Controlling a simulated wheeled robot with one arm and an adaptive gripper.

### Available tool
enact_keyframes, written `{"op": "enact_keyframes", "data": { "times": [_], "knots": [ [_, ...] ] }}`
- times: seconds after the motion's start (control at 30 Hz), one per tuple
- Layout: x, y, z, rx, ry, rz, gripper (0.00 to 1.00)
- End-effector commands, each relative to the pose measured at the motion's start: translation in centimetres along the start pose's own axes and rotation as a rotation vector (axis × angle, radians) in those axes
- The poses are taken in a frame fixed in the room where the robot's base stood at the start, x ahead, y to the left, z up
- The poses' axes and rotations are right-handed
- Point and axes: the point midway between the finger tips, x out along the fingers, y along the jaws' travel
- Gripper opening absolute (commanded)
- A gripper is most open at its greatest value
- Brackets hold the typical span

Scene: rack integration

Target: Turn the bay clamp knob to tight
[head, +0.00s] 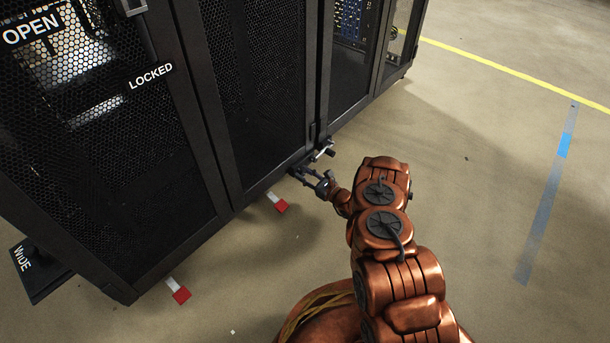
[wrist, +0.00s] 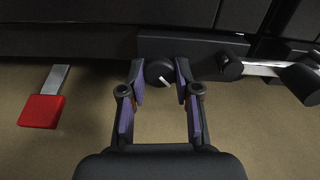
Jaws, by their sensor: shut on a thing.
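The bay clamp knob (wrist: 158,74) is a round black knob with a white pointer line, low on the front of the black rack (head: 240,90). In the wrist view the pointer slants down to the right. My gripper (wrist: 160,82) has one finger on each side of the knob, shut on it. In the head view my gripper (head: 312,178) reaches to the rack's bottom edge, and the knob cannot be made out there. No tight or loose marking is readable around the knob.
A metal bar with black ends (wrist: 262,69) sticks out just right of the knob. A red-tipped tab (wrist: 42,110) lies to its left. Another red-white tab (head: 179,291) and a "WIDE" plate (head: 40,270) are further left. Floor is clear to the right.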

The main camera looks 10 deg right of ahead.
Motion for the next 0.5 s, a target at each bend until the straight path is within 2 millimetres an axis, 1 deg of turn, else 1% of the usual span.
{"op": "enact_keyframes", "data": {
  "times": [0.3, 0.5],
  "knots": [
    [0.01, 0.08, 0.01, 0.289, 0.0, 0.0, 0.0],
    [0.05, 0.18, 0.02, 0.439, 0.0, 0.001, 0.0]
  ]
}}
